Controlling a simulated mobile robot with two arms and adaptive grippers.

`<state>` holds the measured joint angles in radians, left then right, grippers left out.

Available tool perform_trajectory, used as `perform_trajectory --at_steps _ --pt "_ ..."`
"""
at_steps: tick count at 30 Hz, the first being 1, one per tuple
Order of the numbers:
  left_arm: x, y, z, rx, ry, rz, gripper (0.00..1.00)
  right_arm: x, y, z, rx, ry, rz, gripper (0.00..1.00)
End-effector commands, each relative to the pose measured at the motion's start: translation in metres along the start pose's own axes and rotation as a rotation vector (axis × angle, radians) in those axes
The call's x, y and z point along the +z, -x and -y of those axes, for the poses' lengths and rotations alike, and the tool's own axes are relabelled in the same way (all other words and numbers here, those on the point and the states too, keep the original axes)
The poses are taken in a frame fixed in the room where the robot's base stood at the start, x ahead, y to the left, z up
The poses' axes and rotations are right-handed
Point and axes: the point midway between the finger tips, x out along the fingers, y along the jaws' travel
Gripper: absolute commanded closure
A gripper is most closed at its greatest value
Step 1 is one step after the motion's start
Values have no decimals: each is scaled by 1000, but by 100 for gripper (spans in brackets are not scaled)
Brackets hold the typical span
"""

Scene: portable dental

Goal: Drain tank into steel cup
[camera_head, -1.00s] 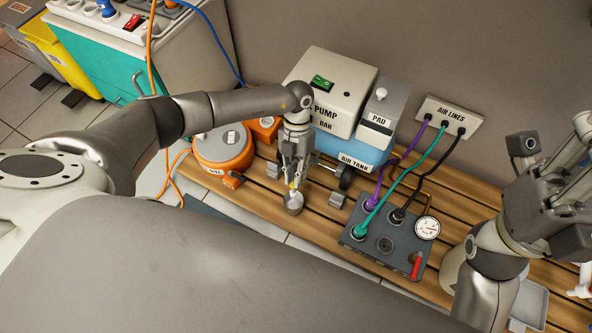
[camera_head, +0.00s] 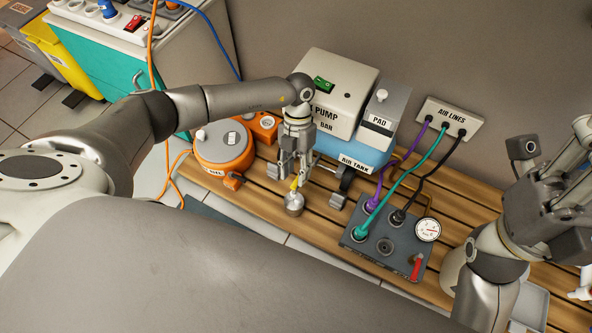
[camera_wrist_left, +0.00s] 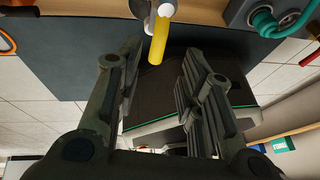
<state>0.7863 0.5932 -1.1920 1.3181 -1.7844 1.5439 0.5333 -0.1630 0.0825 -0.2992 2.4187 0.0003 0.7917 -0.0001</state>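The blue air tank (camera_head: 352,147) sits under the pump against the wall. A small yellow lever (camera_head: 294,184) shows low in front of it, just above the steel cup (camera_head: 294,203), which stands on the slatted bench. My left gripper (camera_head: 296,176) points down over the cup, with its fingers apart around the lever's height. In the left wrist view the yellow lever (camera_wrist_left: 158,42) lies beyond the gap between the open fingers (camera_wrist_left: 155,75), not gripped. The tank's outlet is mostly hidden by the gripper. My right gripper (camera_head: 565,190) is raised at the right; its fingertips are unclear.
A grey block with a gauge (camera_head: 428,229) and plugged hoses stands right of the cup. An orange round device (camera_head: 224,150) stands at the left. The pump (camera_head: 336,90) and the wall air-lines panel (camera_head: 450,117) are behind. Bare slats surround the cup.

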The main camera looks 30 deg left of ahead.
Motion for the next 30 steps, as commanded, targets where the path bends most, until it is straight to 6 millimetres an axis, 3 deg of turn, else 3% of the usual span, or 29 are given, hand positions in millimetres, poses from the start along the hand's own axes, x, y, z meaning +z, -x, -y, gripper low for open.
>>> perform_trajectory --at_steps 6,12,30 --pt "-15 40 8 0 -1 4 65 0 0 0 0 0 -1 60" --pt "-25 62 12 0 2 1 65 0 0 0 0 -1 -2 60" --pt "-27 66 14 0 1 0 65 0 0 0 0 -1 -2 60"
